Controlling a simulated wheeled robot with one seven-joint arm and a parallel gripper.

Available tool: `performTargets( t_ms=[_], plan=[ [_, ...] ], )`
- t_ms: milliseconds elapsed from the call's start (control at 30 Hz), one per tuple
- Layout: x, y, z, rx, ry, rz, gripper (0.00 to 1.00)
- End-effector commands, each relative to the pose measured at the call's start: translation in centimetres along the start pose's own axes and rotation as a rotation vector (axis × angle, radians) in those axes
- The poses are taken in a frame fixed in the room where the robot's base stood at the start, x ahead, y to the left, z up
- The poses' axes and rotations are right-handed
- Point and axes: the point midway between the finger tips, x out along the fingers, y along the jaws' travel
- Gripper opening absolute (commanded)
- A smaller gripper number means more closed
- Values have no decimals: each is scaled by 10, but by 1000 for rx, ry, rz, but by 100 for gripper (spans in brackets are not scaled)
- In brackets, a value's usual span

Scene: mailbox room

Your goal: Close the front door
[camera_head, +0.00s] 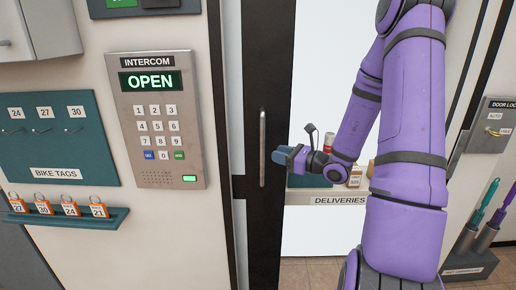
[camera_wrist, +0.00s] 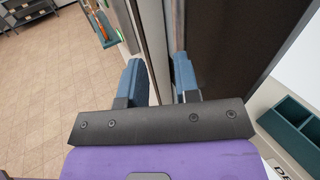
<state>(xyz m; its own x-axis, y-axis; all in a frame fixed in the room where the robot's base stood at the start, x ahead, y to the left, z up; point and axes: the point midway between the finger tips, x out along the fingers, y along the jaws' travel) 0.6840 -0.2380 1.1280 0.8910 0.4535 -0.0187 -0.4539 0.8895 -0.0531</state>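The front door's dark upright frame (camera_head: 270,60) stands in the middle of the head view, with a slim vertical metal handle (camera_head: 262,148) on it. Whether the door is ajar is unclear. My gripper (camera_head: 281,156) is just right of the handle, with its blue fingers pointing left toward it. In the wrist view, the two fingers of my gripper (camera_wrist: 160,80) are apart with a gap between them. The dark door frame (camera_wrist: 228,40) rises beside the right finger there. No contact with the handle is clear.
An intercom panel (camera_head: 156,118) reading OPEN is left of the door. A deliveries shelf (camera_head: 338,200) with small items is behind my arm.

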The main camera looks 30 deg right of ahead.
Motion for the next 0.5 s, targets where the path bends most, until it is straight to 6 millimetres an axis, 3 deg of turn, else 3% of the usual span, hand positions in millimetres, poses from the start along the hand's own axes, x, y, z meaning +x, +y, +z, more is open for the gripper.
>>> performTargets(
  t_ms=[100,233,500],
  plan=[
    [-6,-14,-10,44,-14,-66,29],
    [-3,-19,-13,56,-18,-86,29],
    [38,-21,-12,55,-18,-82,29]
  ],
)
